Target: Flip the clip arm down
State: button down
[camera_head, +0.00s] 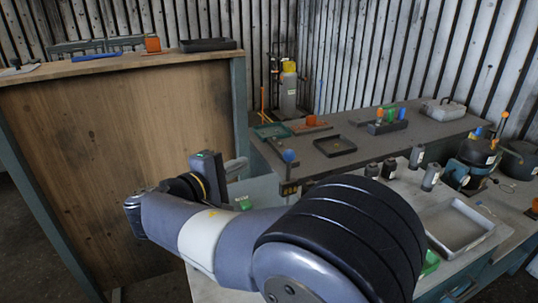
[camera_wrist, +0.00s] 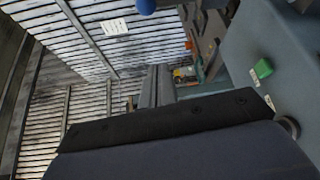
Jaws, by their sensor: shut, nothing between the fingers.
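A dark round housing (camera_head: 478,153) with a yellow band stands on the workbench at the right in the head view. A thin rod with an orange tip (camera_head: 504,116) rises beside it, tilted up to the right. I cannot tell for certain that this rod is the clip arm. My gripper (camera_wrist: 157,72) shows in the wrist view with its grey fingers together and nothing between them. In the head view my gripper is partly hidden by my own wrist, left of the benches and far from the housing.
A grey tray (camera_head: 458,228) and several small canisters stand on the near bench. A blue-knobbed lever (camera_head: 289,156) is at the front of the back bench, near a black tray (camera_head: 335,146). A tall wooden panel (camera_head: 120,150) stands at the left. A green block (camera_wrist: 263,68) shows in the wrist view.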

jog(key=shift+w+d, duration=0.1)
jog(key=w+d+p, duration=0.4)
jog(key=d, duration=0.4)
jog(key=shift+w, duration=0.2)
jog(key=shift+d+f, duration=0.1)
jog(key=shift+f, duration=0.1)
dwell(0.4)
